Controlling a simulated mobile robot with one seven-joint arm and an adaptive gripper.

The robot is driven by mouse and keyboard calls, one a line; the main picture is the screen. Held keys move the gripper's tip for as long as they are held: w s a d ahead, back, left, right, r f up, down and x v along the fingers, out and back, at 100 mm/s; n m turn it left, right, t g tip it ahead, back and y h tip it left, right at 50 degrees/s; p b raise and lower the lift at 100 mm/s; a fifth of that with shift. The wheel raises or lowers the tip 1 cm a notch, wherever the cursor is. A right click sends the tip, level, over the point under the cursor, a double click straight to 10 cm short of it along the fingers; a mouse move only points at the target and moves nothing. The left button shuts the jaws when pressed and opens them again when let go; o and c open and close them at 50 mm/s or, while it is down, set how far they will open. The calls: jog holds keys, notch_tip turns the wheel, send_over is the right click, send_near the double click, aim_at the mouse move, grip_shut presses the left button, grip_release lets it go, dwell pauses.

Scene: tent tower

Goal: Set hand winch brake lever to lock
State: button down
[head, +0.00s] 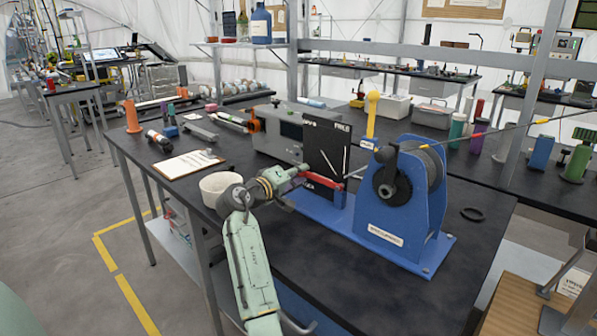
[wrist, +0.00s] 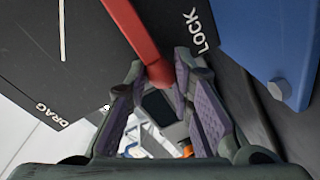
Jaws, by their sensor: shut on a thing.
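The hand winch (head: 420,190) stands on its blue base on the dark bench, with a cable drum and crank. A black brake panel (head: 325,150) stands at its left, with white lines and lettering. The red brake lever (head: 326,181) lies nearly level across the lower panel. In the wrist view the red lever (wrist: 137,35) runs down between my gripper's fingers, just left of the word LOCK (wrist: 195,30). The word DRAG (wrist: 53,118) is farther left. My gripper (head: 298,173) is shut on the lever's end, which also shows in the wrist view (wrist: 165,95).
A yellow-handled post (head: 372,112) stands behind the panel. A grey box (head: 285,132) is just behind it. A white bowl (head: 220,188) and a clipboard (head: 188,164) lie left of my arm. The cable runs from the drum to the upper right. The front right bench top is mostly clear.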

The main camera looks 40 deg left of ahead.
jog(key=shift+f, duration=0.5)
jog(key=c, duration=1.8)
grip_release()
jog(key=o, duration=0.3)
jog(key=shift+o, duration=0.3)
jog(key=shift+r, duration=0.15)
jog(key=shift+s+r, duration=0.1)
jog(key=s, duration=0.7)
jog(key=s+r, duration=0.1)
jog(key=s, duration=0.3)
jog(key=shift+s+d, duration=0.15)
jog(key=shift+s, duration=0.2)
